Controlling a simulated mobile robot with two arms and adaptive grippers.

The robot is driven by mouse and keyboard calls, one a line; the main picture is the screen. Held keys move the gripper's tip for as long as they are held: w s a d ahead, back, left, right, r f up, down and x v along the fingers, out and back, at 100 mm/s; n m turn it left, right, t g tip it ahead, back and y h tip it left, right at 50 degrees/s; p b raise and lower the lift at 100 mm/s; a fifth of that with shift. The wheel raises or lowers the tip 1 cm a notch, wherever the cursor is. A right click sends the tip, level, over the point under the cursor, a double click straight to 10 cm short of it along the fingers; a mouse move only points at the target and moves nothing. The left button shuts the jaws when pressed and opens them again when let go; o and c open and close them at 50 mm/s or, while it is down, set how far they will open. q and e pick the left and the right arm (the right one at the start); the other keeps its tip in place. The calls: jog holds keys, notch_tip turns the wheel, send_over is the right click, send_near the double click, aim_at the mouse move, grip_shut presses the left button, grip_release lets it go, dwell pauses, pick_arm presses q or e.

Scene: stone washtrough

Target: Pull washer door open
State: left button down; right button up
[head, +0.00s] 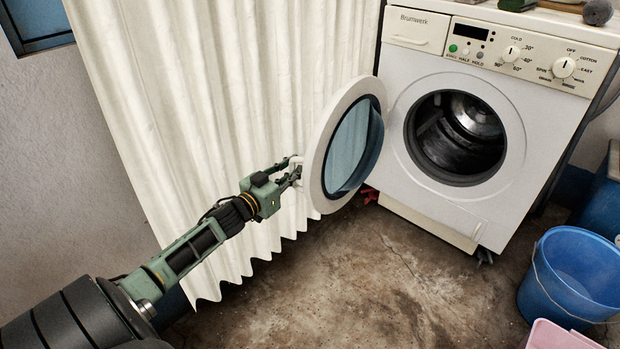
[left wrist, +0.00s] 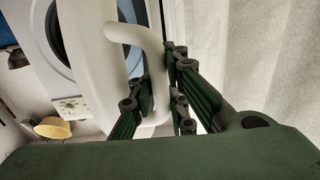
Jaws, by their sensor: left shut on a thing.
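The washer (head: 470,110) is white and stands against the wall at the upper right of the head view. Its round door (head: 326,150) has a white rim and blue-tinted glass and stands swung wide open to the left. The dark drum opening (head: 456,138) shows uncovered. My left gripper (head: 296,170) is at the door's outer left edge, shut on the door handle. In the left wrist view the white curved handle (left wrist: 150,62) passes between the fingers of the left gripper (left wrist: 160,88). My right gripper is not in view.
A pale pleated curtain (head: 215,120) hangs close behind the door and my left arm. A blue bucket (head: 570,277) and a pink basin (head: 562,335) stand at the lower right. The stained floor (head: 370,280) in front of the washer is clear.

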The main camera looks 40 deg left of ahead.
pick_arm(q)
jog(key=shift+a+f, duration=0.2)
jog(key=shift+a, duration=0.5)
jog(key=c, duration=2)
grip_release()
jog(key=shift+r, duration=0.1)
jog(key=s, duration=1.1)
jog(key=shift+s+a, duration=0.15)
jog(key=shift+s, duration=0.2)
